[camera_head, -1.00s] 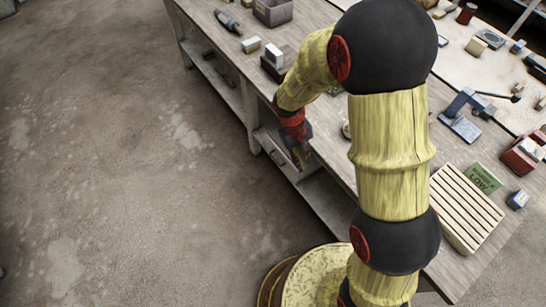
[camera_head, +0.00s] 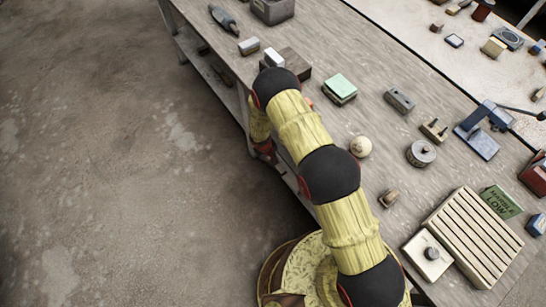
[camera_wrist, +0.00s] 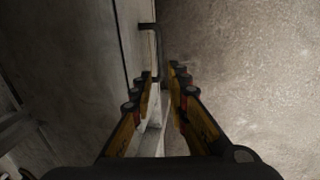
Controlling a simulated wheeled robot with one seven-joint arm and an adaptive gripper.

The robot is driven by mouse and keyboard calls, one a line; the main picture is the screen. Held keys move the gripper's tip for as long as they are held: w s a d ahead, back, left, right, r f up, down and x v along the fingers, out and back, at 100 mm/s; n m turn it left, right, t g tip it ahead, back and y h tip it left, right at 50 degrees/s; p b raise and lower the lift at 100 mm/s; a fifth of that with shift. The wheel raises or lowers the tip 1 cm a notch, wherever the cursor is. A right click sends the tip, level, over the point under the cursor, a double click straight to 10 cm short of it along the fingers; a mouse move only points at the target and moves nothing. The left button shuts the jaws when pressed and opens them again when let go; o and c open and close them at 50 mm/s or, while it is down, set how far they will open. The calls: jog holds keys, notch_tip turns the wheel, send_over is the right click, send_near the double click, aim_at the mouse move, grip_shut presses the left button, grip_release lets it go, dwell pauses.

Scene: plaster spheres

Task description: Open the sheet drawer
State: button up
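In the wrist view, a dark bar handle (camera_wrist: 157,45) stands out from a grey panel (camera_wrist: 90,45), which looks like the drawer front. My gripper (camera_wrist: 162,72) points at the handle, its two orange and black fingers apart on either side of the handle's near end. A gap shows between the fingers; I cannot tell whether either touches the bar. The panel looks flush with the bench front. In the head view, my arm and the bench edge hide the gripper and the handle.
The workbench top (camera_head: 330,60) carries a green-topped block (camera_head: 340,87), a pale sphere (camera_head: 360,147), a slatted rack (camera_head: 472,235) and several small tools. Open concrete floor (camera_head: 110,160) lies to the left of the bench.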

aim_at(274, 167)
jog(key=f, duration=0.2)
jog(key=f+b, duration=0.1)
jog(key=f, duration=0.2)
jog(key=d+f+b, duration=0.1)
jog(key=f, duration=0.1)
jog(key=shift+w+d+f, duration=0.1)
jog(key=shift+w+f, duration=0.2)
jog(key=shift+w, duration=0.1)
jog(key=c, duration=0.4)
grip_shut()
